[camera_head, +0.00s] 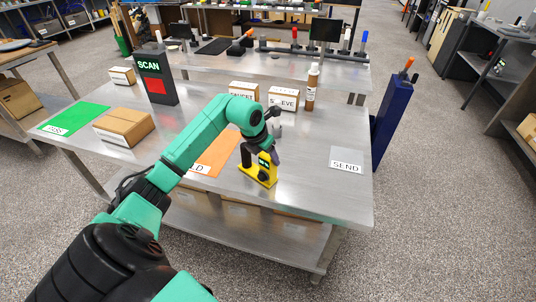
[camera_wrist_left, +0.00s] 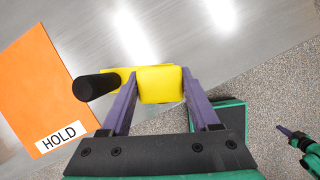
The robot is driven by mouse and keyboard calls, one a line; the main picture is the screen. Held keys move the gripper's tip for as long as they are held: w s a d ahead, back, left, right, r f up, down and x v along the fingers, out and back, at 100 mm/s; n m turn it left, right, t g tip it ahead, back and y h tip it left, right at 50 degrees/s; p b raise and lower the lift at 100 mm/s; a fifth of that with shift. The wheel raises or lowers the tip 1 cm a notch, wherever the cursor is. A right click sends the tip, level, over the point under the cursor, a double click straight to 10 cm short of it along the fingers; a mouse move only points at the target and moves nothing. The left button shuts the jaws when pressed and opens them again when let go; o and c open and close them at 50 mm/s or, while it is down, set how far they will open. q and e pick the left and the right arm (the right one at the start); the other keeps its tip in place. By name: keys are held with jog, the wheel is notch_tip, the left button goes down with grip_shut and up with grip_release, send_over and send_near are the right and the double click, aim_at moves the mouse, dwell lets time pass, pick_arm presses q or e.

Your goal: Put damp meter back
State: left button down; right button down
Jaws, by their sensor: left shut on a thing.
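The damp meter (camera_head: 262,175) is a yellow device with a black part and a small green display. It is upright at the front of the steel table, just right of the orange HOLD mat (camera_head: 217,154). My left gripper (camera_head: 262,151) comes from above and is shut on it. In the left wrist view the purple fingers (camera_wrist_left: 158,88) flank the yellow meter body (camera_wrist_left: 160,72), and a black cylinder (camera_wrist_left: 96,86) sticks out to the left. I cannot tell whether the meter touches the table. A purple-tipped part of my right arm shows at that view's right edge.
The SEND mat (camera_head: 346,160) lies right on the table (camera_head: 310,190), with bare metal between it and the meter. Boxes (camera_head: 283,97) and a brown bottle (camera_head: 312,87) stand behind. The SCAN post (camera_head: 156,80), a carton (camera_head: 124,127) and a green mat (camera_head: 75,118) are left.

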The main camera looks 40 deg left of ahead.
pick_arm(q)
jog(key=shift+f, duration=0.1)
jog(key=shift+f, duration=0.15)
jog(key=shift+c, duration=0.6)
grip_release()
jog(key=shift+r, duration=0.2)
jog(key=b+v, duration=0.2)
jog(key=v, duration=1)
jog(key=shift+d, duration=0.1)
